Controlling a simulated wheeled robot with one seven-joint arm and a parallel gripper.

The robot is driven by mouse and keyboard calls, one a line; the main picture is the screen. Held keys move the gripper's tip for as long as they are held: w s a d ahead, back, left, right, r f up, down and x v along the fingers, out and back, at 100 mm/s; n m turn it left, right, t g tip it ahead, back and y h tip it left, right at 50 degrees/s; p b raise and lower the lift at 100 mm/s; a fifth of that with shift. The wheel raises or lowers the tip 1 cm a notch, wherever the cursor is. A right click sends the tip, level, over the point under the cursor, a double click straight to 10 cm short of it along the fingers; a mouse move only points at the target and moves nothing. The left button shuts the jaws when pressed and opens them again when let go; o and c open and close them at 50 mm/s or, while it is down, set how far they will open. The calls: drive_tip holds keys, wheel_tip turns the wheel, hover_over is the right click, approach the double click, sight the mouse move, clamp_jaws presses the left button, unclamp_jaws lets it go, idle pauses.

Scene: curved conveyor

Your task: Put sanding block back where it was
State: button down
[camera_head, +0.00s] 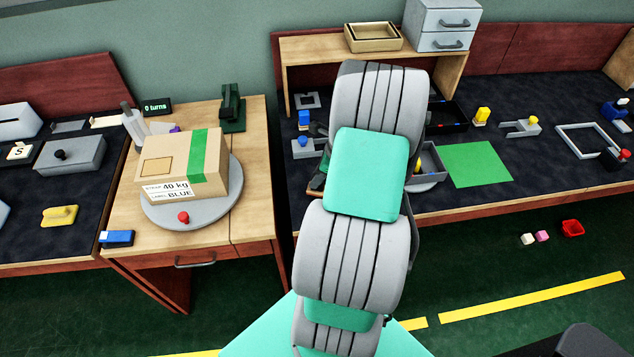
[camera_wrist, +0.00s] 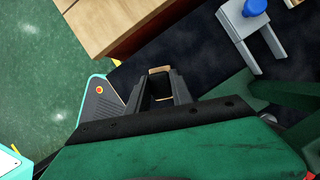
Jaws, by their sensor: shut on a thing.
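My gripper (camera_wrist: 160,84) is shut in the wrist view on a small block with a tan face, which I take to be the sanding block (camera_wrist: 160,70). Its tan end shows between the two dark fingers; the rest is dark or hidden by them. In the head view my arm covers most of the gripper, and a small brown piece (camera_head: 313,193) shows at the arm's left edge, near the front of the dark-topped workbench (camera_head: 470,205). I cannot tell whether the block touches a surface.
A grey bracket with a blue knob (camera_wrist: 255,8) stands on the dark bench top. A green mat (camera_head: 475,165) lies to the right of my arm. A wooden table (camera_head: 130,215) with a cardboard box (camera_head: 175,160) on a round turntable (camera_head: 225,200) stands to the left.

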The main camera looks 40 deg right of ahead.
wheel_tip(320, 180, down, 3)
drive_tip(key=shift+f+p, duration=0.1)
drive_tip(key=shift+p, duration=0.25)
drive_tip(key=c, duration=1.1)
unclamp_jaws()
drive_tip(key=b+v, duration=0.1)
drive_tip(key=v, duration=1.1)
drive_tip(key=w+a+r+n+h, duration=0.15)
drive_tip(key=a+r+n, duration=0.25)
drive_tip(key=a+n, duration=0.4)
drive_tip(key=w+a+r+n, duration=0.3)
drive_tip(key=a+r+n, duration=0.1)
drive_tip(key=a+n, duration=0.4)
drive_tip(key=s+a+r+n, duration=0.1)
drive_tip(key=s+a+n, duration=0.1)
drive_tip(key=a+n, duration=0.2)
drive_tip(key=s+a+r+n, duration=0.1)
drive_tip(key=s+a+n, duration=0.1)
drive_tip(key=a+n, duration=0.3)
drive_tip(key=s+a+r+n+h, duration=0.1)
drive_tip(key=a+r+n, duration=0.1)
drive_tip(key=a+n, duration=0.2)
drive_tip(key=shift+s+a+n, duration=0.3)
drive_tip(key=shift+s+a, duration=0.1)
drive_tip(key=shift+a, duration=0.25)
